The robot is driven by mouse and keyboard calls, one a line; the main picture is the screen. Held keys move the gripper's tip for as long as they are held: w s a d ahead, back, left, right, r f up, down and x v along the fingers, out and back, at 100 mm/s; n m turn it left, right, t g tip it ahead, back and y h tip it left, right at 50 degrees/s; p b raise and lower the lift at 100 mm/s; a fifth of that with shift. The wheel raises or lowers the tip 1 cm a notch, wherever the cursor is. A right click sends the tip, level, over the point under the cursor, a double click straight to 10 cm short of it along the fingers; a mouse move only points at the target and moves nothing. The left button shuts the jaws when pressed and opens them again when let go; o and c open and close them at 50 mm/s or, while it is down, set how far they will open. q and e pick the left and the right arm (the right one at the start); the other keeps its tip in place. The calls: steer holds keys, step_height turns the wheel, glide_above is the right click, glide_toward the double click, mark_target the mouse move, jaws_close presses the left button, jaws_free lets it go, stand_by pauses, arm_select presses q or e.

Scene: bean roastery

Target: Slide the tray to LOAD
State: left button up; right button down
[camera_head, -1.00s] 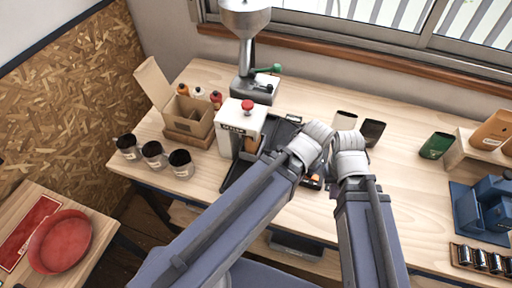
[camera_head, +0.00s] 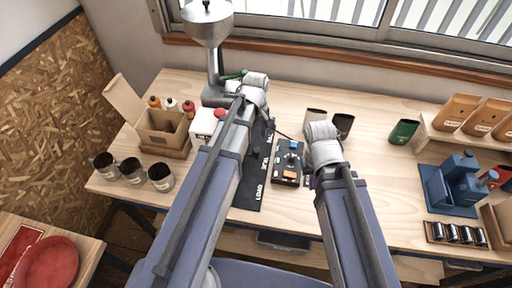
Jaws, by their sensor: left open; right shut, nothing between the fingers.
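A black strip (camera_head: 248,194) with white lettering lies on the workbench, and the word LOAD reads at its near end. Other words further up it are partly covered by my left arm. I cannot make out the tray for certain; my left arm hides much of the strip. My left gripper (camera_head: 262,106) is open over the far end of the strip, near the grinder, its fingers mostly hidden by its wrist. My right gripper (camera_head: 309,177) is shut and empty, just right of a black control box (camera_head: 286,179) with coloured buttons.
The metal grinder (camera_head: 207,30) stands behind my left gripper. Dark cups (camera_head: 343,124) stand behind my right gripper.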

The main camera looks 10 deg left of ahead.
mark_target(256, 150)
arm_select(q)
steer(key=shift+f+b, duration=3.85)
steer(key=shift+f, duration=0.05)
arm_select(e)
steer(key=shift+f, duration=3.9)
arm_select(q)
jaws_close()
